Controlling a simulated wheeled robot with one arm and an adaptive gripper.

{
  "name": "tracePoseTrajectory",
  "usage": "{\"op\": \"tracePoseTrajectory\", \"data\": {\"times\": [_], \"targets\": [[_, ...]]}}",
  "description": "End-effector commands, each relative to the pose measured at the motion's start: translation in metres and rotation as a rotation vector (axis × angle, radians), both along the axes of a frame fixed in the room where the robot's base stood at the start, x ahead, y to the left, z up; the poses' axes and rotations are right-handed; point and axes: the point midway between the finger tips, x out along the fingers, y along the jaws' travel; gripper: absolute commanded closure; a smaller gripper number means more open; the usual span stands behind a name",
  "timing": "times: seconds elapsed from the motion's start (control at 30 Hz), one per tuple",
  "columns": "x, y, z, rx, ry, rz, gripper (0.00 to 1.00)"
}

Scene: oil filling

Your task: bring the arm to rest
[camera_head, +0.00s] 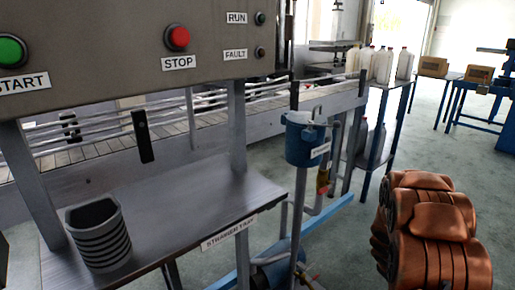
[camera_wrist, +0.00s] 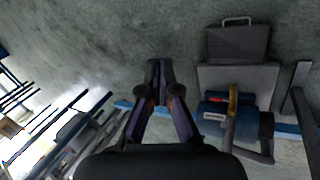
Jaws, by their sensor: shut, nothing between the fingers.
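My gripper (camera_wrist: 158,66) shows in the wrist view, its two dark fingers brought together at the tips with nothing between them. It hangs over bare grey floor (camera_wrist: 100,50). The head view does not show the gripper; my copper-coloured arm links (camera_head: 432,225) fill its lower right, folded close together.
In the wrist view, a blue cylindrical unit (camera_wrist: 262,124) and a grey case (camera_wrist: 238,44) lie right of the gripper. In the head view, a ribbed grey cup (camera_head: 98,236) stands on the strainer tray (camera_head: 185,205).

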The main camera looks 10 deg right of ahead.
Motion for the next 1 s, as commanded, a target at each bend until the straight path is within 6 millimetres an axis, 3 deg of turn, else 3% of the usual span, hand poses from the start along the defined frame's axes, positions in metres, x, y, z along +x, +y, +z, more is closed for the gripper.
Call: {"op": "tracePoseTrajectory", "data": {"times": [0.03,0.1,0.4,0.6,1.0], "targets": [[0.000,0.005,0.032,-0.013,-0.006,-0.016,1.00],[-0.006,0.011,0.063,-0.031,-0.004,-0.047,1.00],[-0.040,0.053,0.178,-0.050,0.006,-0.173,1.00],[-0.071,0.091,0.245,-0.027,0.016,-0.244,1.00],[-0.149,0.184,0.354,0.094,0.068,-0.339,1.00]]}}
